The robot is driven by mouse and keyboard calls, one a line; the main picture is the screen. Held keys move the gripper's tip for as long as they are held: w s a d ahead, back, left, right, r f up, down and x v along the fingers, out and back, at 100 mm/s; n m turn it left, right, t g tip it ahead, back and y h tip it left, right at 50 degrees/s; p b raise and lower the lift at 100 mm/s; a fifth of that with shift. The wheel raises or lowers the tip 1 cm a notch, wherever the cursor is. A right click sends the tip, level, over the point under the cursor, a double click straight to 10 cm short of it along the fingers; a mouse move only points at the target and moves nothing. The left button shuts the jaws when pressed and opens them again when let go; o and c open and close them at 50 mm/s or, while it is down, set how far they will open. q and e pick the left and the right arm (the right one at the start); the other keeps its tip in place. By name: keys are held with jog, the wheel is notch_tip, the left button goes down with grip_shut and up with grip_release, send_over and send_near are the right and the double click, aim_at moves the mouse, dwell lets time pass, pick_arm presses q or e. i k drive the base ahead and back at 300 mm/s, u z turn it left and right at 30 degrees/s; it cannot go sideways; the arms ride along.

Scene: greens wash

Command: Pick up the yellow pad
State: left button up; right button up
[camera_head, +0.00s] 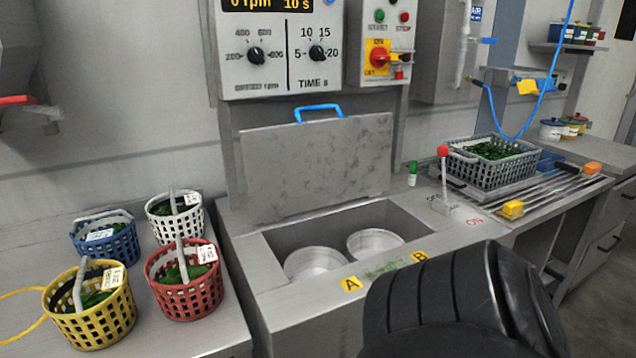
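A small yellow pad (527,87) is at the upper right, at the wall rail beside the blue hose. A yellow block (511,209) lies at the near end of the slatted rails on the right counter; whether it is also a pad I cannot tell. Neither gripper can be made out. A large black ribbed part, apparently of my own arm, fills the bottom right and hides part of the counter front.
A grey crate of greens (463,169) stands on the right counter, near a red-knobbed lever (443,151). The basin (272,243), its lid raised, holds two white baskets. Yellow (64,330), red (206,300), blue and white baskets of greens stand left. An orange block (592,168) lies right.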

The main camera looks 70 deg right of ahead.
aim_at(511, 211)
jog(key=z, duration=3.25)
